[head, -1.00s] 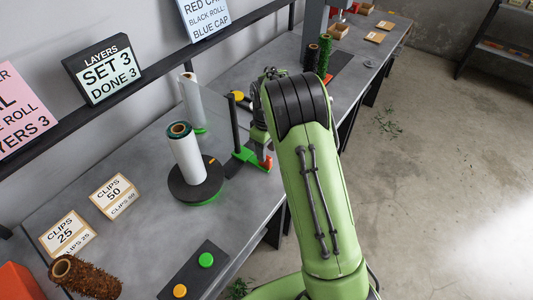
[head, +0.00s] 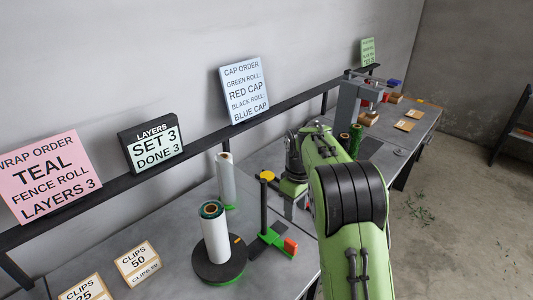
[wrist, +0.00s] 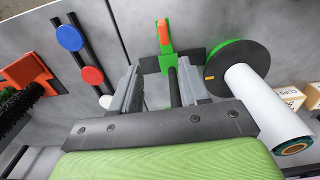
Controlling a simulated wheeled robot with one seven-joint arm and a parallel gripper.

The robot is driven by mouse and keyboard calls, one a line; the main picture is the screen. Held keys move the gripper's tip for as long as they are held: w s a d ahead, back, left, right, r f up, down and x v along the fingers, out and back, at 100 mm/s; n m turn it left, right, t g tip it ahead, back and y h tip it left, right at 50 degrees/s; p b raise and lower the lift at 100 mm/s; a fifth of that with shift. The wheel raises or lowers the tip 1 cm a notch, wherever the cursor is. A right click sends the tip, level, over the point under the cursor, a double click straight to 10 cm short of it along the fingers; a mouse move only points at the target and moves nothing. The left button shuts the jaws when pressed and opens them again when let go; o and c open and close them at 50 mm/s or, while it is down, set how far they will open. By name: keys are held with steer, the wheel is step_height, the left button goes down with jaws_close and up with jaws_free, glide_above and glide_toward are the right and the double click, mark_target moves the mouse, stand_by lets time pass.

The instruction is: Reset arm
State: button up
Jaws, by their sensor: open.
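My gripper (head: 292,187) is partly hidden behind my green arm in the head view. In the wrist view my gripper (wrist: 163,85) is open, with two grey fingers apart and nothing held between them. The green-based stand with a black post (head: 264,222) and an orange lever (head: 290,246) is on the bench below. The stand (wrist: 165,63) lines up with the gap between the fingers in the wrist view. Beside it a white roll with a teal end (head: 214,235) stands upright on a black turntable (head: 222,270).
A layers sign (head: 151,146) reads set 3, done 3. A pink wrap order sign (head: 50,178) and a blue cap order sign (head: 244,90) stand on the rail. Another white roll (head: 226,180) stands behind. A grey press (head: 350,100) is farther along the bench.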

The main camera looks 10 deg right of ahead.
steer(key=s+a+r+m+t, duration=0.3)
steer(key=s+r+m, duration=0.1)
steer(key=s+r, duration=0.95)
steer(key=s+f+m+t, duration=0.1)
steer(key=s, duration=0.7)
steer(key=s+f+m+t, duration=0.1)
steer(key=s+f+m, duration=0.1)
steer(key=s, duration=0.6)
steer(key=shift+s+f+t, duration=0.25)
steer(key=shift+t, duration=0.05)
steer(key=shift+a, duration=0.1)
